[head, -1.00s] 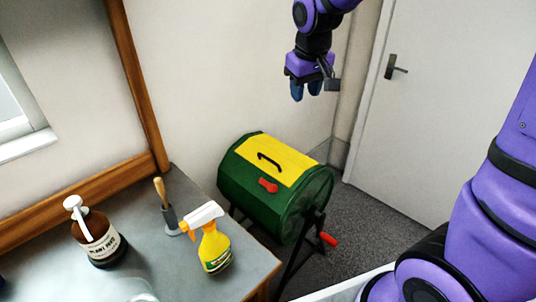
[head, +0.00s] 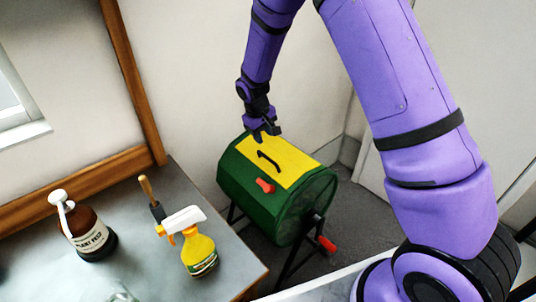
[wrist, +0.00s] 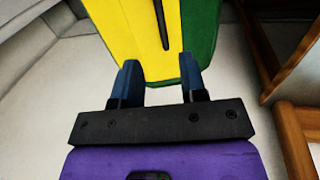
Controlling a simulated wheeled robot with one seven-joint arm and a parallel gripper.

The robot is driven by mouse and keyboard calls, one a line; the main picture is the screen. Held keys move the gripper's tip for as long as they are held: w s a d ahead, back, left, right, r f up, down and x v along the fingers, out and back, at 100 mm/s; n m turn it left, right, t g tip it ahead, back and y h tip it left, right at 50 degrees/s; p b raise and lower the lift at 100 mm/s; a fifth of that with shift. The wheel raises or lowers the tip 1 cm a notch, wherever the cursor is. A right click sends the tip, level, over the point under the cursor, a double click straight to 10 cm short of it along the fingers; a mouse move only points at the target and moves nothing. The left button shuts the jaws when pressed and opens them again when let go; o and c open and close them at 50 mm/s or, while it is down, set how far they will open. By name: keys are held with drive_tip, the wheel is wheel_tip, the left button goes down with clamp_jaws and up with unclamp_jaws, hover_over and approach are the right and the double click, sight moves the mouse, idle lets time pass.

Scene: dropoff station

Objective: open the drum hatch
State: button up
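The green drum (head: 240,185) stands on a dark stand, with its yellow hatch (head: 296,167) lying shut on top. A black bar handle (head: 269,160) is on the hatch, and a red latch (head: 265,185) sits at its front edge. My gripper (head: 265,132) hangs at the far edge of the hatch, beyond the handle. In the wrist view my gripper (wrist: 160,75) has its two blue fingers apart with nothing between them. The hatch (wrist: 135,30) and handle (wrist: 162,25) lie ahead of the fingertips there. The latch is not seen in the wrist view.
A grey table (head: 150,260) at left holds a yellow spray bottle (head: 199,254), a brown plant feed bottle (head: 88,236) and a wooden-handled tool (head: 150,195). A red crank grip (head: 326,244) sticks out at the drum's right. Walls stand close behind the drum.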

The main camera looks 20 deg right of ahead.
sight(269, 158)
drive_tip(key=x, duration=1.1)
drive_tip(key=shift+a, duration=0.1)
clamp_jaws()
